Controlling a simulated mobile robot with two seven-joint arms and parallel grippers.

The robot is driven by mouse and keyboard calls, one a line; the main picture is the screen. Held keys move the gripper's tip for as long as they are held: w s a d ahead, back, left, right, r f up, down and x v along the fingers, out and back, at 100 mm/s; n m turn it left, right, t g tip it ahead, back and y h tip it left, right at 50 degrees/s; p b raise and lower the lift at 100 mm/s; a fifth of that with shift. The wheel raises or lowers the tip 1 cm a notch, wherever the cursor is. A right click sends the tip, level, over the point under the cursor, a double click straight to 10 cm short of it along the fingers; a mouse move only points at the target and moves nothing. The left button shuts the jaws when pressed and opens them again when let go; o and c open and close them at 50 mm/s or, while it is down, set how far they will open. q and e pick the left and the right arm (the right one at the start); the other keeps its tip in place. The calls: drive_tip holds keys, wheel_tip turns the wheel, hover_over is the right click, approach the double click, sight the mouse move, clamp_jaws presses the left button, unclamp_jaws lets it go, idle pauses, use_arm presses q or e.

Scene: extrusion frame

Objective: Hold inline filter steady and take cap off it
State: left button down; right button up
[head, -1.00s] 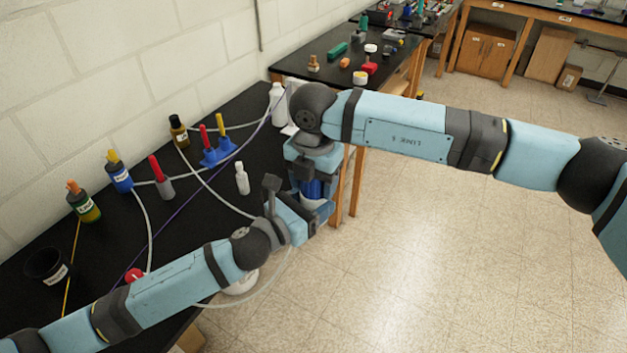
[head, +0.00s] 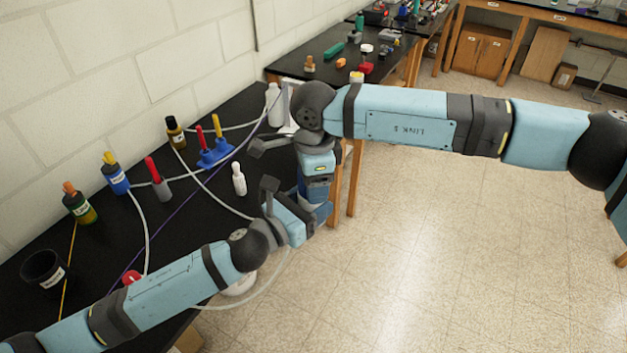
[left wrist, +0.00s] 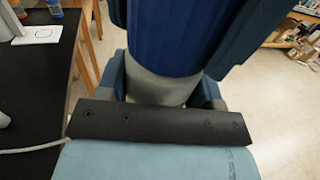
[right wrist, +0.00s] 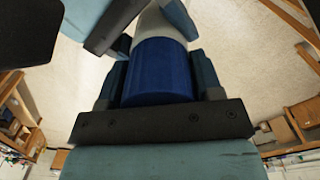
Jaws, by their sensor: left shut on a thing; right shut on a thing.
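The inline filter shows in the left wrist view as a pale grey-white body (left wrist: 160,88), with the ribbed blue cap (left wrist: 165,40) directly above it. My left gripper (head: 312,214) is shut on the filter body, below the cap. My right gripper (head: 317,184) is shut on the cap from above. In the right wrist view the blue cap (right wrist: 163,72) sits between my right fingers, and the pale body (right wrist: 160,22) meets it beyond. No gap shows between cap and body. In the head view my grippers hide most of the filter.
The black bench (head: 205,250) on the left carries a white bottle (head: 239,179), several coloured bottles, a blue rack (head: 215,156), a dark cup (head: 43,270) and loose tubes. The grippers are beside its right edge. The floor (head: 430,250) to the right is open.

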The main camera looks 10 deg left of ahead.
drive_tip(key=n, duration=0.4)
drive_tip(key=shift+w+a+r+n, duration=0.15)
drive_tip(key=shift+n, duration=0.15)
drive_tip(key=n, duration=0.4)
drive_tip(key=shift+w+n, duration=0.15)
drive_tip(key=shift+n, duration=0.25)
drive_tip(key=shift+r, duration=0.15)
drive_tip(key=shift+r, duration=0.85)
drive_tip(key=shift+r, duration=0.1)
